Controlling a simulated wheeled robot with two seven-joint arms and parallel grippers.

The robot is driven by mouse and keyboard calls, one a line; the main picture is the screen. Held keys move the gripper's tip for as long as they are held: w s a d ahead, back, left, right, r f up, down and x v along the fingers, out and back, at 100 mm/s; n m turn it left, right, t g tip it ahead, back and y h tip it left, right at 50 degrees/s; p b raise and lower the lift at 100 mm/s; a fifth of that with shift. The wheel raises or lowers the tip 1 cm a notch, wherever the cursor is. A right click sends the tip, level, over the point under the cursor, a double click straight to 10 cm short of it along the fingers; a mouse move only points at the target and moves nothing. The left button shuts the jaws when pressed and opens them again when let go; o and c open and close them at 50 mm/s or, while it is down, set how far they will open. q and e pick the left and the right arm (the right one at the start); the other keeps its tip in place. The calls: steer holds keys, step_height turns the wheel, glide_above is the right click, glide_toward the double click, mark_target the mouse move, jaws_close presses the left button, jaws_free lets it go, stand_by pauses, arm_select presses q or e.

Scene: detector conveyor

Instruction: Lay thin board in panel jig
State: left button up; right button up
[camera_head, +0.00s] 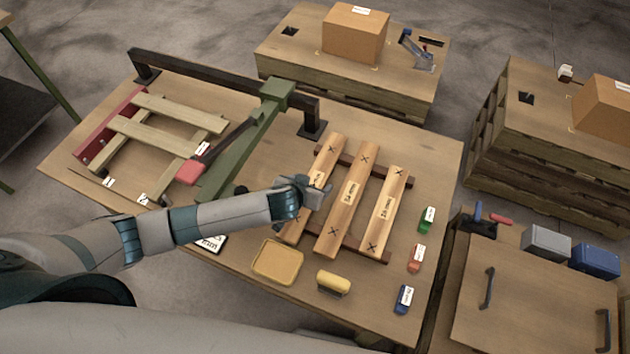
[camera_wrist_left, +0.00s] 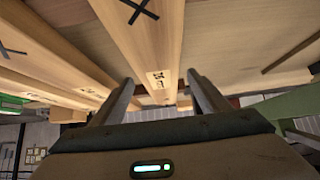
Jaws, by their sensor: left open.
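Three wooden boards with black X marks and printed labels lie side by side across two dark rails (camera_head: 376,172): a left board (camera_head: 327,160), a middle board (camera_head: 340,213) and a right board (camera_head: 385,212). I cannot tell which is the thin board. My left gripper (camera_head: 313,191) is over the left board and hides part of it. In the left wrist view the open jaws (camera_wrist_left: 161,80) have a labelled board (camera_wrist_left: 150,50) showing between them; contact is unclear. On the table's left, pale slats (camera_head: 150,137) lie in a frame with a red side piece (camera_head: 108,128). My right gripper is not in view.
A green beam (camera_head: 245,140) and a dark rail (camera_head: 215,75) cross the table behind my arm. A yellow tray (camera_head: 277,261), a yellow-topped block (camera_head: 333,283) and green (camera_head: 427,219), orange (camera_head: 415,258) and blue (camera_head: 403,299) items sit near the boards.

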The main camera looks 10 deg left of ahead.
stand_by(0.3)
arm_select(q)
steer(key=c, duration=1.2)
steer(key=shift+c, duration=0.2)
steer(key=shift+r, duration=0.1)
steer(key=shift+r+b, duration=0.5)
steer(key=shift+r, duration=0.15)
step_height(320, 180, up, 2)
steer(key=shift+r+b, duration=0.1)
steer(key=shift+b, duration=0.45)
steer(key=s+d+r+b, duration=0.3)
steer(key=s+d+r, duration=0.3)
steer(key=s, duration=0.4)
steer(key=shift+d+r+b, duration=0.15)
steer(key=shift+r+b, duration=0.2)
steer(key=shift+r, duration=0.35)
